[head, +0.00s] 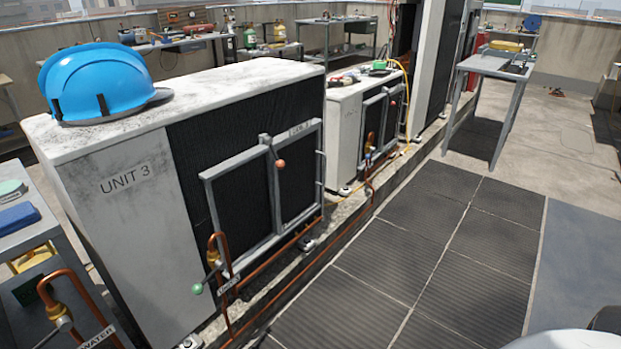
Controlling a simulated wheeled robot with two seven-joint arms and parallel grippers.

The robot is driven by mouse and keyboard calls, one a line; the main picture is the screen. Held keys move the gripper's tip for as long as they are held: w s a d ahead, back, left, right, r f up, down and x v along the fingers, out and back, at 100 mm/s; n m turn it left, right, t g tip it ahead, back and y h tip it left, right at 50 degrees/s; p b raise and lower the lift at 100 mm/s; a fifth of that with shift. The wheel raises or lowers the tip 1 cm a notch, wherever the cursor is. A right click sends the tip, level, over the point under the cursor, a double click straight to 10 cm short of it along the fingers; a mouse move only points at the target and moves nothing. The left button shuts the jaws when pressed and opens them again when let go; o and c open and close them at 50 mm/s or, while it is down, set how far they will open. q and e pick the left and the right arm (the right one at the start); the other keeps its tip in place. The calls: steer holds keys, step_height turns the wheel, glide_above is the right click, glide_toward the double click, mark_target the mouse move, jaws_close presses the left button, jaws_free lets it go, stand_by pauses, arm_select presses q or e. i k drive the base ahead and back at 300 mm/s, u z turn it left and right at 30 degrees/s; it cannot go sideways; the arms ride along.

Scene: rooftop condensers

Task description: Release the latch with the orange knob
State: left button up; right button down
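The orange knob (280,164) sits on a latch (265,140) at the upper middle of a grey metal frame (245,165). The frame is on the dark grille side of the large white condenser marked UNIT 3 (125,190). The frame looks closed against the grille. A green knob (197,289) is on a lever beside the copper pipe at the frame's lower left. Neither of my grippers is in view.
A blue hard hat (98,85) lies on the condenser. A smaller unit (345,115) with tools on top stands behind. Dark floor mats (400,250) in front are clear. A grey table (490,65) stands at the back right. Copper pipes (280,262) run low along the unit.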

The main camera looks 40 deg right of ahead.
mark_target(281, 164)
steer(key=z, duration=0.4)
steer(key=i, duration=1)
steer(key=u, duration=0.1)
